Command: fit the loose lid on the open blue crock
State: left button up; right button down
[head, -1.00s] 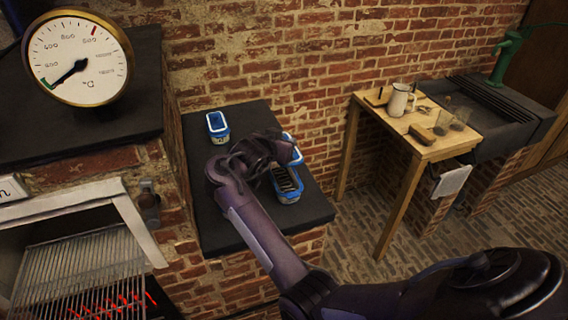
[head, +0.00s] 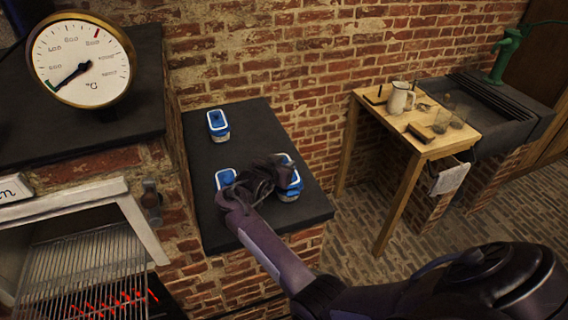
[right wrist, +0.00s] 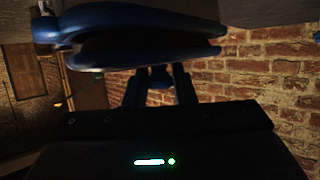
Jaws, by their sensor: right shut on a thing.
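My right gripper (head: 278,168) is shut on the blue lid, seen in the right wrist view (right wrist: 150,52) with its knob between the fingers (right wrist: 158,85). In the head view the lid (head: 285,158) is partly hidden by the gripper. It is at the open blue crock (head: 290,192), on the right of the dark bench top. In the wrist view another blue edge (right wrist: 140,18) lies close against the lid; I cannot tell whether the lid is seated. My left gripper is not in view.
Another blue-topped jar (head: 218,124) stands at the back left of the dark bench top (head: 222,232). A third blue-topped one (head: 226,178) is beside my gripper, partly hidden. A brick wall (head: 330,110) rises behind. A wooden table (head: 440,147) stands apart at right.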

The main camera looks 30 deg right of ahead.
jog(key=shift+f+b, duration=0.3)
jog(key=shift+f, duration=0.2)
jog(key=c, duration=1.2)
grip_release()
jog(key=shift+r, duration=0.1)
